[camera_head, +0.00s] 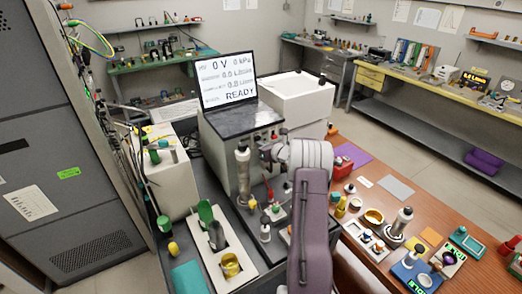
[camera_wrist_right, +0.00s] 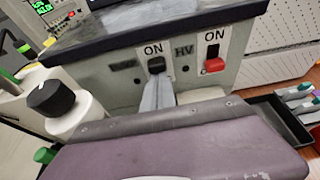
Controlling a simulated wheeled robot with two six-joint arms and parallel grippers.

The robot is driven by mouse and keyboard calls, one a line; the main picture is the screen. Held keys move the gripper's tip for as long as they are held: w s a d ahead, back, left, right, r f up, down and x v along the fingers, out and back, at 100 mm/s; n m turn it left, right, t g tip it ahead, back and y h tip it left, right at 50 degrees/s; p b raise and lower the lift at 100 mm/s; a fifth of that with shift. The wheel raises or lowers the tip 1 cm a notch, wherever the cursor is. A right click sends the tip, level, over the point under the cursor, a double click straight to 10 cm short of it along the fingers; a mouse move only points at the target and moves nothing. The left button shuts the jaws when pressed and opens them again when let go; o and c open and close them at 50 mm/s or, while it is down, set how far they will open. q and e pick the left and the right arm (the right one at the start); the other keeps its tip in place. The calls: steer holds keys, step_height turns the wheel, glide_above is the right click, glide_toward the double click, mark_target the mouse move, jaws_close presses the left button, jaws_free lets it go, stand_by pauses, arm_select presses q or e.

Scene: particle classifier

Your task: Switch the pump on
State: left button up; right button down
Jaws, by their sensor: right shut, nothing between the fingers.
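The grey machine box (camera_head: 222,150) stands left of centre in the head view, with a display (camera_head: 228,82) on top reading 0 V, 0 kPa and READY. In the right wrist view its front panel has a black switch (camera_wrist_right: 156,64) under an ON label. A red switch (camera_wrist_right: 214,66), also under ON and beside an HV label, is to its right. The dark label left of the black switch is too blurred to read. My right gripper (camera_wrist_right: 157,84) is shut and empty, its fingertips just below the black switch; I cannot tell whether they touch. My left gripper is not in view.
A black knob (camera_wrist_right: 50,98) on a white fitting stands left of the fingers. A dark tray (camera_wrist_right: 285,118) with small items is at the right. In the head view, a cream holder (camera_head: 226,250) and a wooden table (camera_head: 415,215) with many small objects flank my right arm.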

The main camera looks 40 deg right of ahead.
steer(key=shift+r, duration=0.3)
step_height(320, 180, down, 5)
steer(key=b, duration=0.5)
steer(key=shift+f, duration=0.1)
steer(key=b+v, duration=0.1)
steer(key=v, duration=0.9)
steer(key=shift+r+b, duration=0.4)
steer(key=shift+a, duration=0.1)
